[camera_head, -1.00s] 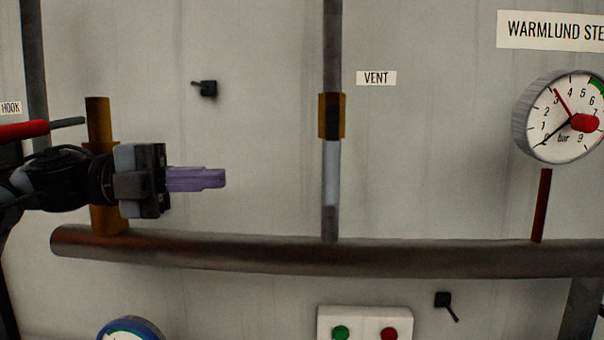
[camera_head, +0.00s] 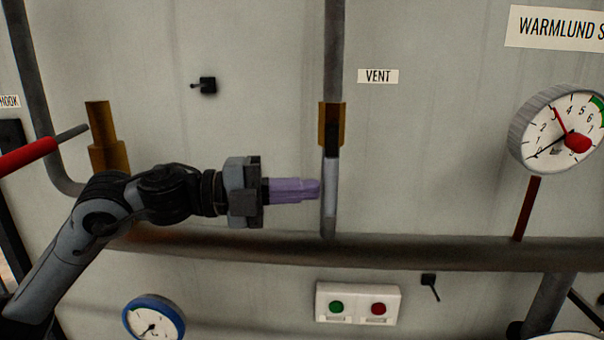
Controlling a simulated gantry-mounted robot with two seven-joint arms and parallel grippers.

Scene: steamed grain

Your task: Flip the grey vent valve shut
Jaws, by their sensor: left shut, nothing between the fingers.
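The grey vent valve lever (camera_head: 331,190) hangs straight down along the vertical vent pipe, below a brass valve body (camera_head: 326,124). A white VENT label (camera_head: 378,76) is on the wall to the right of the pipe. My left gripper (camera_head: 314,189) comes in from the left with its purple fingers shut and empty. Its fingertips are right at the left side of the lever; I cannot tell whether they touch it. My right gripper is not in view.
A thick horizontal pipe (camera_head: 430,252) runs below the lever. A pressure gauge (camera_head: 560,130) is at the right, a red-handled lever (camera_head: 28,157) at the left. A box with green and red buttons (camera_head: 358,303) and a blue-rimmed gauge (camera_head: 153,318) are below.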

